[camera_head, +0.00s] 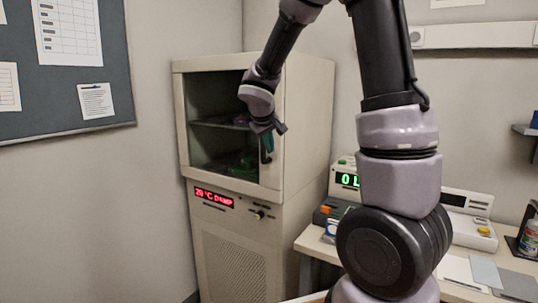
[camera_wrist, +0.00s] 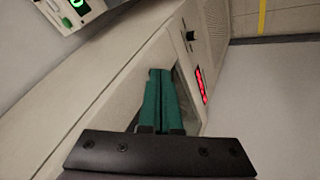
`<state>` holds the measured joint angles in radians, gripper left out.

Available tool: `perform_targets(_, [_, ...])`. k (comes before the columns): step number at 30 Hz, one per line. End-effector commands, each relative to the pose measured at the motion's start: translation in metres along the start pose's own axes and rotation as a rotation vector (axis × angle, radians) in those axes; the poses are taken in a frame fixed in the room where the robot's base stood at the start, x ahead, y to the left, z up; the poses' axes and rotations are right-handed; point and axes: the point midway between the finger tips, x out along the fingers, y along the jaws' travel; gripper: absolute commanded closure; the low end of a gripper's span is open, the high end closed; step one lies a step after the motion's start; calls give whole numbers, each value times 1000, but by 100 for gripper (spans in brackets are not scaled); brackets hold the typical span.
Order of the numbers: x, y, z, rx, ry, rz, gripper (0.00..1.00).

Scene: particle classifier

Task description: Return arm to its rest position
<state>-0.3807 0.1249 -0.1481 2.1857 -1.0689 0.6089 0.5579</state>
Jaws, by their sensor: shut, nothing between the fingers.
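My gripper (camera_head: 267,148) hangs in front of the right side of the cabinet's upper compartment in the head view, its fingers pointing down. In the wrist view the two green fingers of my gripper (camera_wrist: 160,100) lie side by side, shut with nothing between them. My arm reaches across the head view from the right and bends down at the cabinet. The tall beige cabinet (camera_head: 305,120) has a dark upper compartment with a shelf, and a green object (camera_head: 240,165) sits low inside. The cabinet's front and side also show in the wrist view.
A red display (camera_head: 214,197) and a knob (camera_head: 258,215) are on the cabinet front. A desk (camera_head: 310,245) to the right bears a device with a green display (camera_head: 347,180) and other items, partly hidden by my arm. A noticeboard (camera_head: 60,105) hangs at left. Floor left of the cabinet looks clear.

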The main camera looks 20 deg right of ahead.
Motion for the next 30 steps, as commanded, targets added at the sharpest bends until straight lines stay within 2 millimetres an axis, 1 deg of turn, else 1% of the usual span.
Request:
perform_targets(2, [-7,1,1,4,1,-2,100])
perform_targets(5, [-19,9,8,40,-4,-9,100])
perform_targets(7, [-34,19,18,95,-11,-24,100])
perform_targets(8, [-42,24,24,127,-16,-34,100])
perform_targets(11, [-75,39,50,252,-32,-80,100])
perform_targets(12, [-89,43,61,304,-37,-104,100])
perform_targets(14, [-110,46,79,377,-43,-142,100])
perform_targets(15, [-124,47,90,424,-43,-170,100])
perform_targets(17, [-143,46,106,490,-42,-215,100])
perform_targets(18, [-156,44,116,533,-39,-247,100])
perform_targets(21, [-186,35,138,622,-21,-326,100])
perform_targets(24, [-209,25,153,688,0,-395,100])
perform_targets(27, [-224,16,162,729,19,-447,100])
perform_targets(30, [-232,10,167,749,31,-476,100])
